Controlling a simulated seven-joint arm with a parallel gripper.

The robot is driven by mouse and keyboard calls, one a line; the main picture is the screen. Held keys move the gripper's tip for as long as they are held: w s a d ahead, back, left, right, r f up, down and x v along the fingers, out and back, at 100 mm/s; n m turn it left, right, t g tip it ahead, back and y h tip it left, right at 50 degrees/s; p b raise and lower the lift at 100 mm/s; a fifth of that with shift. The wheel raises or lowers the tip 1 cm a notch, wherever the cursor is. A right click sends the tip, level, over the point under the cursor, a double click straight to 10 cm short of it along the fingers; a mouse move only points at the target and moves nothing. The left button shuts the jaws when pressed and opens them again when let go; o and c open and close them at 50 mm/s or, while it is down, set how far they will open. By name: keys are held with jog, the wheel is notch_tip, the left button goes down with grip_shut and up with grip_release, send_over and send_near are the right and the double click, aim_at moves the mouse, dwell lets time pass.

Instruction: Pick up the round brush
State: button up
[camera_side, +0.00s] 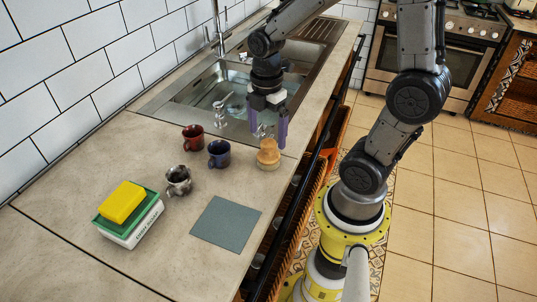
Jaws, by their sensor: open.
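The round brush (268,154) stands on the counter near its front edge, with a light wooden rounded top and a paler base. My gripper (268,132) has two purple fingers pointing down. It is open, with a gap between the fingers, and it appears just above and behind the brush in this view. From this single view I cannot tell the exact height of the fingertips over the brush. Nothing shows between the fingers.
A blue mug (219,154), a red mug (193,138) and a metallic mug (178,181) stand left of the brush. A yellow sponge (122,202) lies on a green-and-white box (131,220). A grey-blue mat (226,224) lies in front. The sink (222,88) is behind.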

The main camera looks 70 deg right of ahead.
aim_at(268, 155)
jog(key=shift+d+f, duration=0.2)
jog(key=shift+f, duration=3.55)
jog(key=c, duration=1.4)
